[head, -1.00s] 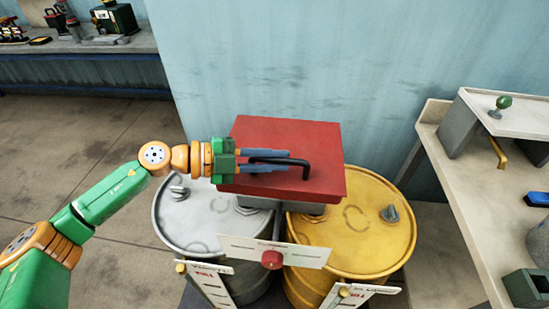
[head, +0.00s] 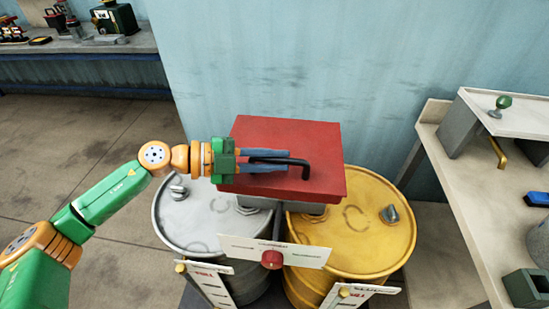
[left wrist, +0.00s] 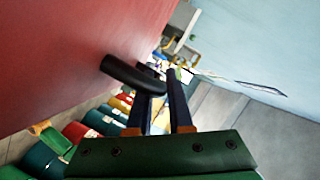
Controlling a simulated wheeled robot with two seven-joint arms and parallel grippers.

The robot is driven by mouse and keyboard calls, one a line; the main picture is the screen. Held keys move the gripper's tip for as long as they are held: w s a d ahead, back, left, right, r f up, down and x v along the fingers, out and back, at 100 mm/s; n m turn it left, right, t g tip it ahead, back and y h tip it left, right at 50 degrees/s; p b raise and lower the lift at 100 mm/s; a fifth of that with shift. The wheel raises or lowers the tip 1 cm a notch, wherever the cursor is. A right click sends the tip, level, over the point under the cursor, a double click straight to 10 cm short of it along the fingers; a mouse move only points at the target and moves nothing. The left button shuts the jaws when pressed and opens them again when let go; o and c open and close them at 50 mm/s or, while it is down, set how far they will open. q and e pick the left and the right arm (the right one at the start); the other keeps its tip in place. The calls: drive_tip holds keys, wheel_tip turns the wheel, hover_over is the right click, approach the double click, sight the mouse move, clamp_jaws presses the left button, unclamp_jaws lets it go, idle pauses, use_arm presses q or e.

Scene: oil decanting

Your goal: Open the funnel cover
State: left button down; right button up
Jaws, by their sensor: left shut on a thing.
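The funnel cover is a red box-shaped lid (head: 290,140) above the two drums in the head view, and it looks closed. A black bar handle (head: 298,162) sits on it. My left gripper (head: 285,160) reaches in from the left, with its two blue-grey fingers along the cover and around the handle. In the left wrist view the handle (left wrist: 128,72) comes out of the red cover (left wrist: 60,60) and passes between the dark fingers (left wrist: 163,100). My left gripper is shut on the handle. My right gripper is not in view.
A grey drum (head: 195,225) and a yellow drum (head: 350,245) stand under the cover. A white panel with a red knob (head: 272,259) is in front. A blue wall (head: 330,60) rises behind. A pale bench (head: 470,190) stands at the right.

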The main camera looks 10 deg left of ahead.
use_arm(q)
drive_tip(key=shift+n+g, duration=0.4)
drive_tip(key=shift+n, duration=0.2)
drive_tip(key=r+p, duration=0.2)
drive_tip(key=p, duration=0.1)
drive_tip(key=w+r+p, duration=0.1)
drive_tip(key=r+p, duration=0.2)
drive_tip(key=p, duration=0.1)
drive_tip(key=w+r+p, duration=0.4)
drive_tip(key=w+r, duration=0.1)
drive_tip(key=r, duration=0.1)
drive_tip(key=shift+w+r, duration=0.1)
drive_tip(key=shift+w, duration=0.05)
drive_tip(key=c, duration=1)
unclamp_jaws()
drive_tip(key=shift+c, duration=0.2)
drive_tip(key=shift+o, duration=1)
drive_tip(key=shift+w+d, duration=0.1)
drive_tip(key=shift+w, duration=0.05)
